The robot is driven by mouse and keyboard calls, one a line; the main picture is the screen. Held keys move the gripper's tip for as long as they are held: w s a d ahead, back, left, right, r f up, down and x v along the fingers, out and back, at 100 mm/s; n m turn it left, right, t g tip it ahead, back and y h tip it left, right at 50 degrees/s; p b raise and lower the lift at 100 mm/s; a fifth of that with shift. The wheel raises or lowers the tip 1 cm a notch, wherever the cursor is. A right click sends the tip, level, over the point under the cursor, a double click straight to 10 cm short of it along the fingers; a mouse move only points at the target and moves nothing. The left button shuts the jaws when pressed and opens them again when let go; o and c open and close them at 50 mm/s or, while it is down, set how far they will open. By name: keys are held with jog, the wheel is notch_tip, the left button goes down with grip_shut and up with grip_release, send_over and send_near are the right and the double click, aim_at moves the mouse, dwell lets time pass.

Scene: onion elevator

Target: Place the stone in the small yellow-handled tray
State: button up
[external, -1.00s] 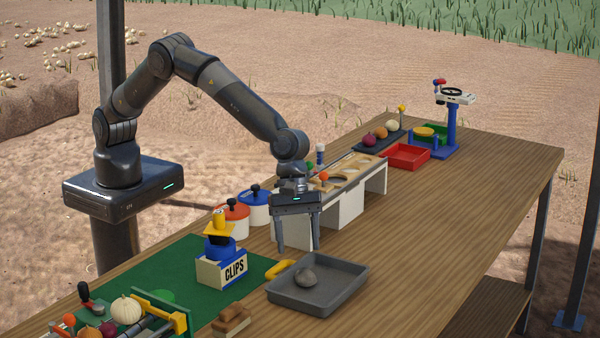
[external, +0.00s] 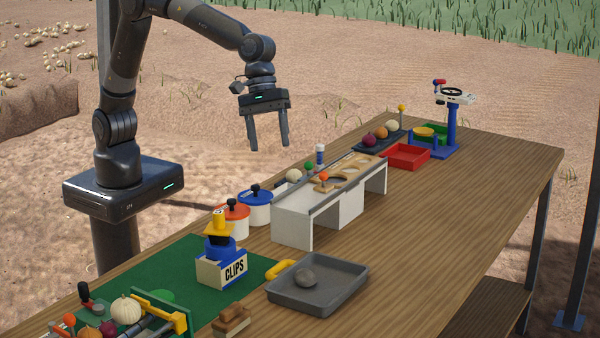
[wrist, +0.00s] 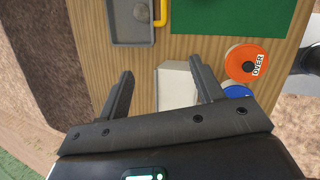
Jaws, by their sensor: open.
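The grey stone (external: 305,277) lies inside the small grey tray (external: 345,288), which has a yellow handle (external: 279,269) on its left side. In the wrist view the stone (wrist: 141,13) rests in the tray (wrist: 120,33), near the yellow handle (wrist: 160,12). My gripper (external: 270,148) is open and empty, raised high behind the table and well away from the tray. In the wrist view its fingers (wrist: 160,80) are spread with nothing between them.
A white stand (external: 292,230) with a wooden top is behind the tray. A CLIPS box (external: 222,270) stands on the green mat (external: 150,262). Orange (external: 236,220) and blue-lidded pots (external: 255,207) stand at the back edge. The table's right front (external: 440,250) is clear.

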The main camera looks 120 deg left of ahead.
jog(key=s+a+r+m, duration=0.3)
jog(key=s+r+m, duration=0.2)
jog(key=s, duration=0.5)
jog(key=s+a+f+m+t+y, duration=0.1)
jog(key=s+a+m, duration=0.2)
jog(key=s+m, duration=0.4)
jog(key=s+a+f+m+y, duration=0.1)
jog(key=s+m, duration=0.7)
jog(key=s, duration=1.3)
jog(key=shift+a+f+t+y, duration=0.4)
jog(key=shift+a+y, duration=0.1)
jog(key=shift+a, duration=0.45)
